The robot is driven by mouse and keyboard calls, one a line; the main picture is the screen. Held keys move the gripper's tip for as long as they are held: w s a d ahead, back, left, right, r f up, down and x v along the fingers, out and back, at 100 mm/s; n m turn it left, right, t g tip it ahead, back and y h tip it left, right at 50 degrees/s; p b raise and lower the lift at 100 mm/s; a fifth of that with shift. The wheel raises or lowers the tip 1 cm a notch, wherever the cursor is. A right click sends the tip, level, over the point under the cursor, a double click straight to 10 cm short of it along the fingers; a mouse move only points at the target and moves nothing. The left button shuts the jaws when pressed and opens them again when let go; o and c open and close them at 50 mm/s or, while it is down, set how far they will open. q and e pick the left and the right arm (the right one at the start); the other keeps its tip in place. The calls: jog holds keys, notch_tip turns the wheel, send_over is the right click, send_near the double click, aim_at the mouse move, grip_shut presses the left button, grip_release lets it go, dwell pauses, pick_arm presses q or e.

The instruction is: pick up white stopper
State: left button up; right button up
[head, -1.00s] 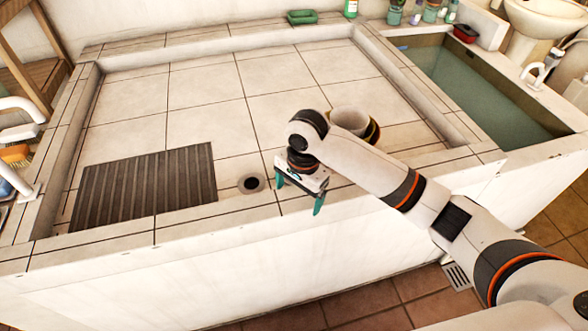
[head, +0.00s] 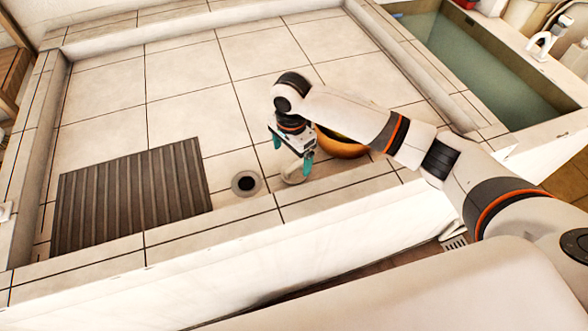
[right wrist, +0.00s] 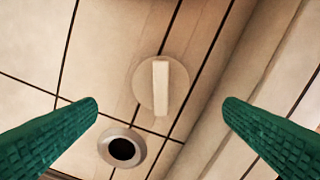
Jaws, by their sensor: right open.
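The white stopper (head: 292,173) lies on the tiled basin floor, partly hidden by a finger of my right gripper (head: 292,155). In the right wrist view the stopper (right wrist: 147,86) is a pale round disc with an upright straight ridge across it. It lies between and beyond the two green fingers of my right gripper (right wrist: 160,108), which are wide apart and empty. The round dark drain hole (head: 246,184) with a grey rim is left of the stopper; it also shows in the wrist view (right wrist: 122,148). My left gripper is out of view.
An orange bowl (head: 342,146) stands right beside my right gripper, partly behind my arm. A dark ribbed mat (head: 130,195) lies left of the drain. The basin's low front wall (head: 200,232) runs close in front. A water-filled trough (head: 480,70) is at the right. The back tiles are clear.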

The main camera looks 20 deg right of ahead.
aim_at(294, 166)
jog(key=shift+w+f, duration=0.1)
jog(key=shift+f, duration=0.6)
jog(key=f, duration=0.5)
jog(key=shift+d, duration=0.35)
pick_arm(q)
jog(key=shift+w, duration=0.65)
pick_arm(e)
jog(key=shift+r, duration=0.1)
jog(key=c, duration=1.1)
